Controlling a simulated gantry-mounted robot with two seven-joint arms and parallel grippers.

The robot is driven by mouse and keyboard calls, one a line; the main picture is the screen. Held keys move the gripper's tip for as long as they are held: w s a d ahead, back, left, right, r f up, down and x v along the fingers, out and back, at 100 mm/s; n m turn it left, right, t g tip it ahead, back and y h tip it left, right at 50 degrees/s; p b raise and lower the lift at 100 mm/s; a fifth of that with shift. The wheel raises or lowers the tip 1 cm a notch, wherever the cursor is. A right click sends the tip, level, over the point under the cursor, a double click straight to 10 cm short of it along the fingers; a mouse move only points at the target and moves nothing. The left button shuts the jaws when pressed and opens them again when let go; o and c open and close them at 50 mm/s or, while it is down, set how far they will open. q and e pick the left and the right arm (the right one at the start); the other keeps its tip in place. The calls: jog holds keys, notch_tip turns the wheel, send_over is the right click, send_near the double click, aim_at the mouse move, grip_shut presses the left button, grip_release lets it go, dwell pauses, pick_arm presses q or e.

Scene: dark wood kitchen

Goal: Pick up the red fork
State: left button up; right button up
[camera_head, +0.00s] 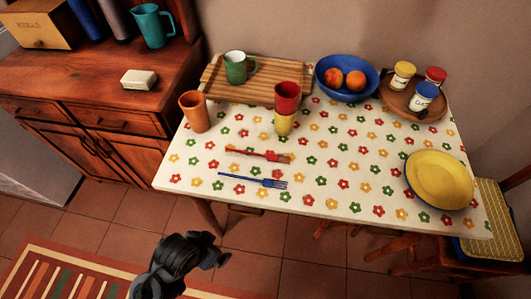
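The red fork (258,155) lies flat on the flower-patterned tablecloth, left of the table's middle, with its tines to the right. A blue fork (253,181) lies in front of it, roughly parallel and apart from it. My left gripper (217,258) shows as a dark shape at the bottom, left of centre. It is in front of the table's near edge, away from both forks. Its fingers are too dark and small to tell whether they are open. My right gripper is not in view.
The table (325,185) also holds an orange cup (194,112), stacked red and yellow cups (287,98), a wooden tray (285,92), a blue fruit bowl (330,83), a jar tray (396,106) and a yellow plate (440,180). The cloth around the forks is clear.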

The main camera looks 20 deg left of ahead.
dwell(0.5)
pick_arm(q)
jog(key=c, duration=1.1)
